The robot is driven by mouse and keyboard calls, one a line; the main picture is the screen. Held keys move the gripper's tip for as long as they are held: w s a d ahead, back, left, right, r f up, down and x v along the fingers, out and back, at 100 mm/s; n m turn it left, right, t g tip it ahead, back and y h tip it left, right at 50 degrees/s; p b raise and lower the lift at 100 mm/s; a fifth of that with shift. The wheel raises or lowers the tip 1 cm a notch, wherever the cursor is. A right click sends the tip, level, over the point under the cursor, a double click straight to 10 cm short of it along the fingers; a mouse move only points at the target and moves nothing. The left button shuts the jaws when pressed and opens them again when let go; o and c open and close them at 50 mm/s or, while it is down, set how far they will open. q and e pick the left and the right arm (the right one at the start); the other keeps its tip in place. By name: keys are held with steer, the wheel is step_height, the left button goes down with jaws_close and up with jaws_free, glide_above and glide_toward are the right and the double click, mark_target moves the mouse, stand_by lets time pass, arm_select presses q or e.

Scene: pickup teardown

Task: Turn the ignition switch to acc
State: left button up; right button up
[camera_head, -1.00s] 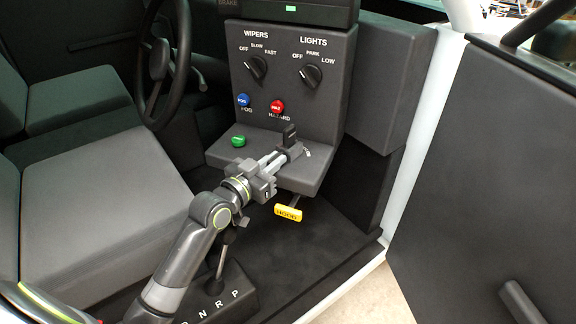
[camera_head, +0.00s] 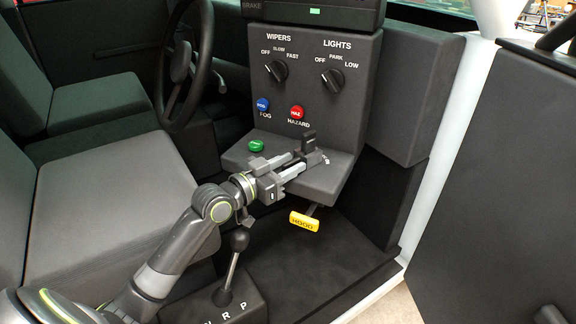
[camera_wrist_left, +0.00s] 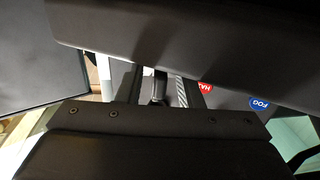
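The ignition switch (camera_head: 308,141) is a dark upright handle on the ledge at the bottom of the grey panel, right of the green button. Its labels are mostly hidden by my gripper, so its setting cannot be read. My left gripper (camera_head: 302,160) reaches in from the lower left with its fingertips at the switch. The fingers stand apart with a visible gap. In the left wrist view, a dark handle, likely the switch (camera_wrist_left: 158,88), shows between the fingers; I cannot tell whether either finger touches it. My right gripper is not in view.
The green button (camera_head: 256,145) is close left of the fingers. The yellow hood handle (camera_head: 304,221) hangs below the ledge. The gear lever (camera_head: 236,250) stands close under my left arm. Wiper (camera_head: 277,71) and light (camera_head: 333,80) knobs are above; the open door (camera_head: 500,190) is at right.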

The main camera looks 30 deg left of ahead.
arm_select(q)
steer(key=shift+s, duration=0.2)
steer(key=p+v, duration=0.1)
steer(key=v, duration=1)
steer(key=shift+s+a, duration=0.15)
steer(key=shift+s, duration=0.15)
